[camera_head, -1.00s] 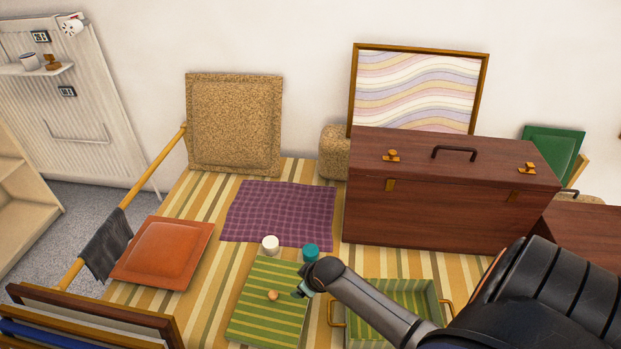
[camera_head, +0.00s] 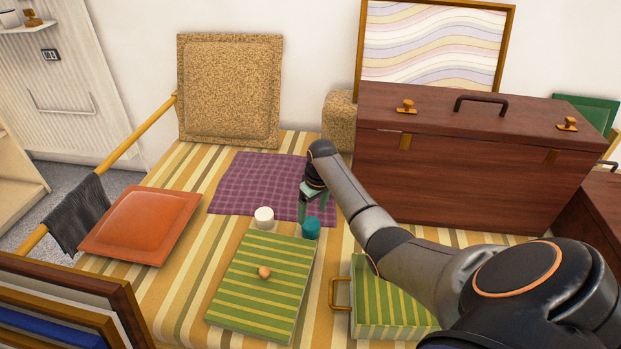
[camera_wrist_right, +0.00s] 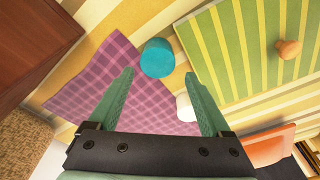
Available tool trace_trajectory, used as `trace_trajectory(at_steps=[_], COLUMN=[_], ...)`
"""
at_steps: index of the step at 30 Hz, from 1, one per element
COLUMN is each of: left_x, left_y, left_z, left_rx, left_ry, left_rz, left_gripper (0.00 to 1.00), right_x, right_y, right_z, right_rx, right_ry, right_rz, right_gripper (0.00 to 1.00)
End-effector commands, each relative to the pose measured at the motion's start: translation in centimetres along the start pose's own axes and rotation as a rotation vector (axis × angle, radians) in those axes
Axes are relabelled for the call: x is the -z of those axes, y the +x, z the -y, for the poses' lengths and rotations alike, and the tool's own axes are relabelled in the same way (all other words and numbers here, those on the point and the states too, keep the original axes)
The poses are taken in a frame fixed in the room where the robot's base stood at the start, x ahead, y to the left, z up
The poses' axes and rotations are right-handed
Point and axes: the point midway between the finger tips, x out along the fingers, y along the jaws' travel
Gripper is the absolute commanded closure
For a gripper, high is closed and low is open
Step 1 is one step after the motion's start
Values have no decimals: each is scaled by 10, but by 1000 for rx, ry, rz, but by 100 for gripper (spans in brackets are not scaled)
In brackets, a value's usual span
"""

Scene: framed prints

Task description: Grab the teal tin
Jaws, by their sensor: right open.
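The teal tin (camera_head: 311,228) is a small cylinder standing on the striped cloth, just right of the white tin (camera_head: 264,217) and at the far edge of the green striped lid. My right gripper (camera_head: 311,206) is above and slightly behind the teal tin. In the right wrist view the right gripper (camera_wrist_right: 168,96) is open, its green fingers apart. The teal tin (camera_wrist_right: 157,58) shows beyond the fingertips, nearer the left finger. The white tin (camera_wrist_right: 186,107) lies partly hidden by the right finger. The fingers hold nothing. My left gripper is in neither view.
The green striped lid with a round knob (camera_head: 264,273) lies in front of the tins. A green striped box (camera_head: 395,331) stands to its right, under my arm. A brown wooden chest (camera_head: 470,170) stands behind on the right. A purple checked cloth (camera_head: 245,187) lies left of the gripper.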

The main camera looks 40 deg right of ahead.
Motion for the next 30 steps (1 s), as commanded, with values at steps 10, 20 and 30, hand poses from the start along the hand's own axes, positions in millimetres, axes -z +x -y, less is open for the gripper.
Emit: trace_trajectory(at_steps=[10,20,30], left_x=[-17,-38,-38], left_y=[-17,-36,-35], left_z=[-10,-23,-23], left_rx=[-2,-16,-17], left_ry=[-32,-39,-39], left_rz=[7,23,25], left_gripper=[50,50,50], right_x=[1,2,2], right_y=[34,69,70], right_z=[-1,-3,-3], right_rx=[-1,-2,-2], right_ry=[-1,-1,-1], right_rz=[-2,-3,-3], right_gripper=[18,18,23])
